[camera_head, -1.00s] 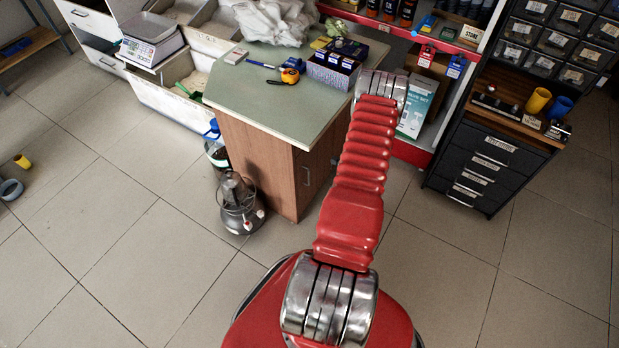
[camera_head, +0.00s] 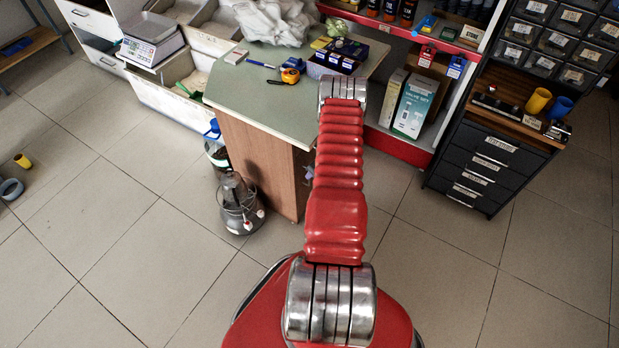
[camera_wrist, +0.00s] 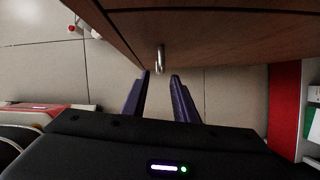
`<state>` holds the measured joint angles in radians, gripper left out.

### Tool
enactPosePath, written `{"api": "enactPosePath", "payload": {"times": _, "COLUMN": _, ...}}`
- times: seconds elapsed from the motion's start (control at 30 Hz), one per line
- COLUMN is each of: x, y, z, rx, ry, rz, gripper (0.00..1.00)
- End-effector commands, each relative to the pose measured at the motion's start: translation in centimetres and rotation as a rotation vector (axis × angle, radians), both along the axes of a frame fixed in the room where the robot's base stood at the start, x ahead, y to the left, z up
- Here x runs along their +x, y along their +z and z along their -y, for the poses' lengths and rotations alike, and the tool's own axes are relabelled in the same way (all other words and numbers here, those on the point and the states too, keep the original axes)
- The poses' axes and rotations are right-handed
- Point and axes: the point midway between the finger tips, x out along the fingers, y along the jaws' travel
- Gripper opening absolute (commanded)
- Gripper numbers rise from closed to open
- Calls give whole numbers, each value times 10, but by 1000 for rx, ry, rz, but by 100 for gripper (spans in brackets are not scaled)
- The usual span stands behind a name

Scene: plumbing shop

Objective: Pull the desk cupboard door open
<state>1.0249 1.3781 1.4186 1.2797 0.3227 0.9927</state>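The desk (camera_head: 255,95) has a green top and brown wood sides. Its cupboard door (camera_wrist: 215,35) fills the top of the wrist view as a dark wood panel and looks shut. In the head view my red arm hides most of that face. The door's metal bar handle (camera_wrist: 160,58) stands out from the panel. My gripper (camera_wrist: 161,75) is open and empty, its two dark purple fingers pointing at the door. The handle's near end shows between the fingertips, with a gap on either side; contact is not visible.
A grey lantern-like device (camera_head: 240,205) and a bucket (camera_head: 218,155) stand on the floor left of the desk. Red shelving (camera_head: 405,145) with boxes stands behind on the right, beside a black drawer cabinet (camera_head: 485,165). The tiled floor at right is clear.

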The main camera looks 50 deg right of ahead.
Motion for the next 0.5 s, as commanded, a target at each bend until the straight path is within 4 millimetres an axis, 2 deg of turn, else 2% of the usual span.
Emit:
{"api": "enactPosePath", "payload": {"times": 0.03, "x": 0, "y": -9, "z": -1, "rx": 4, "ry": -1, "rz": -3, "gripper": 26}}
{"api": "enactPosePath", "payload": {"times": 0.23, "x": 8, "y": -29, "z": 0, "rx": 3, "ry": -1, "rz": -2, "gripper": 26}}
{"api": "enactPosePath", "payload": {"times": 0.5, "x": 14, "y": -44, "z": 1, "rx": 2, "ry": -2, "rz": -2, "gripper": 26}}
